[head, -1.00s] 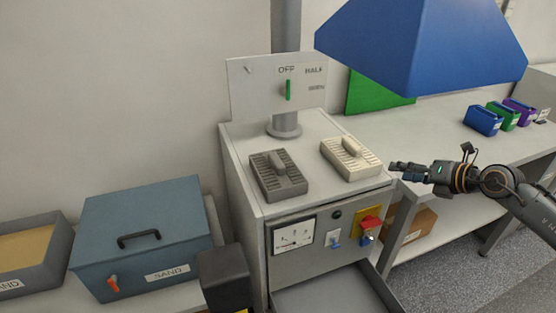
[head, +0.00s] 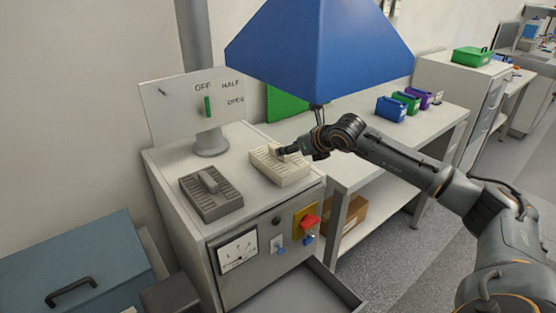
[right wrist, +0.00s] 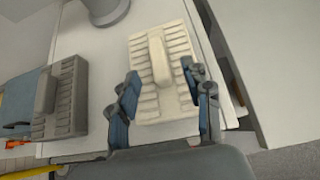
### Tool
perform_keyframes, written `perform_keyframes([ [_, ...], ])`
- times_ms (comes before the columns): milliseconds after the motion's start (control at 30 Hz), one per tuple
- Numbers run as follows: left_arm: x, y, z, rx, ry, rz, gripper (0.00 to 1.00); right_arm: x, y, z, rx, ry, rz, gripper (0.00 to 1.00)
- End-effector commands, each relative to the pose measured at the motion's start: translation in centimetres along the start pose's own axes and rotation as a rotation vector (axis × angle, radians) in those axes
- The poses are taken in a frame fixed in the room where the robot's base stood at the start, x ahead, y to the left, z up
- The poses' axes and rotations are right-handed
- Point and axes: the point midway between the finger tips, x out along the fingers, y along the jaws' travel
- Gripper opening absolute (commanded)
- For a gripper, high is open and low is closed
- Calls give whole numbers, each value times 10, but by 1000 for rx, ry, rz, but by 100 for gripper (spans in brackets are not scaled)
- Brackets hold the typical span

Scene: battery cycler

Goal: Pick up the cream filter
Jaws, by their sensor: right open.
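The cream filter (head: 280,168) is a slatted block with a raised rounded handle, lying on the right part of the cabinet top. It also shows in the right wrist view (right wrist: 172,98), with its handle running lengthwise. My right gripper (head: 288,151) is over the filter in the head view. In the right wrist view my right gripper (right wrist: 160,80) is open, with one finger on each side of the handle. I cannot tell whether the fingers touch the filter. My left gripper is not in view.
A grey filter (head: 211,194) of the same shape lies to the left on the cabinet top (head: 172,160). A sign board (head: 180,108) stands on a post behind. A blue hood (head: 320,50) hangs above. An open drawer (head: 300,290) juts out below.

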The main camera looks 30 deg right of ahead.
Motion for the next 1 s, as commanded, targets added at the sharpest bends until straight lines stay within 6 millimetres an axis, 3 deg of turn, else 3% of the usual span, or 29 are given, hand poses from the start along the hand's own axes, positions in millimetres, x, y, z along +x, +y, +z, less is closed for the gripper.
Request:
perform_keyframes([
  [200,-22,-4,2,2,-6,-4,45,28,4,7,3,0,2,49],
  [333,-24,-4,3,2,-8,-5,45,45,3,4,3,0,2,49],
  [633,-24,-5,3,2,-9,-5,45,50,2,2,1,0,1,49],
  [867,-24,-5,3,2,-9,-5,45,50,2,2,1,0,1,4],
  [900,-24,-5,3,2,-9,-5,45,50,2,2,1,0,1,0],
  [1000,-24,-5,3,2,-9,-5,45,50,2,2,1,0,1,0],
])
